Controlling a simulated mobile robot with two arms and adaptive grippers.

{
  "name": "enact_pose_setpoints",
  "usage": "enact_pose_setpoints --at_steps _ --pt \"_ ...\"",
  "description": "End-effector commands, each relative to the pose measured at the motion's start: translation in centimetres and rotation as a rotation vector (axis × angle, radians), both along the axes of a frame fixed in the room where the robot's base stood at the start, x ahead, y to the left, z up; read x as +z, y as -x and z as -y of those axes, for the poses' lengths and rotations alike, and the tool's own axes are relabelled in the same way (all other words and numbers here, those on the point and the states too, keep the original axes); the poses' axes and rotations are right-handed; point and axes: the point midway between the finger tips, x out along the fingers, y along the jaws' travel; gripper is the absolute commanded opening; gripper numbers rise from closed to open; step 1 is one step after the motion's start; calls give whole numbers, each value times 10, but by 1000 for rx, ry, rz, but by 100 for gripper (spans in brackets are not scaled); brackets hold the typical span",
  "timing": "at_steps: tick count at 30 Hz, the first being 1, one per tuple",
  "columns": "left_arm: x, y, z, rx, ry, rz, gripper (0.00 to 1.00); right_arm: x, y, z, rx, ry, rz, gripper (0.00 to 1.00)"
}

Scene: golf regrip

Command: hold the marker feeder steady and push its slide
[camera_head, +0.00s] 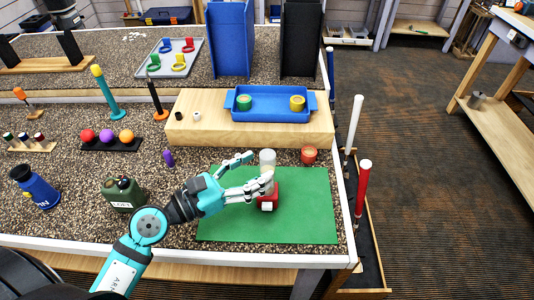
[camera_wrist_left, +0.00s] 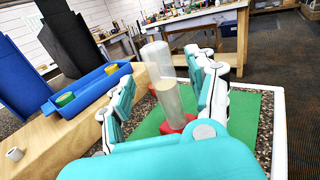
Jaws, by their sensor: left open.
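The marker feeder stands upright on the green mat (camera_head: 310,215), with a clear tube (camera_head: 267,158) on a red base (camera_head: 270,198). A small white part (camera_head: 266,207), possibly the slide, shows at the front of the base. My left gripper (camera_head: 262,168) is open, with its fingers on either side of the tube. In the left wrist view, the tube (camera_wrist_left: 161,65) rises between the open fingers (camera_wrist_left: 160,75), and some of the red base (camera_wrist_left: 178,124) shows below it. I cannot tell whether a finger touches the feeder. My right gripper is out of view.
A red round container (camera_head: 309,155) sits just behind the mat. A wooden block (camera_head: 215,133) carries a blue tray (camera_head: 270,117). A green canister (camera_head: 122,195) and a purple marker-like item (camera_head: 168,157) are left of the mat. The mat's right part is clear up to the table edge.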

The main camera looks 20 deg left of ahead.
Motion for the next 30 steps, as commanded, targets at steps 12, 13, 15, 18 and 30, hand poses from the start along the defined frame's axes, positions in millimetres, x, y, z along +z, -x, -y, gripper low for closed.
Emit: enact_pose_setpoints --at_steps 12,13,15,18,30 --pt "0 -29 23 -1 0 0 58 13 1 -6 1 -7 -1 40" --pt "0 -29 23 -1 -1 -1 58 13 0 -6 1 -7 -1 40" --pt "-1 -29 23 -1 -1 -1 58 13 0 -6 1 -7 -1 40" --pt "-1 -29 23 -1 -1 -1 58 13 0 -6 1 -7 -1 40" --pt "0 -29 23 -1 -1 -1 10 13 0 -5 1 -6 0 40"
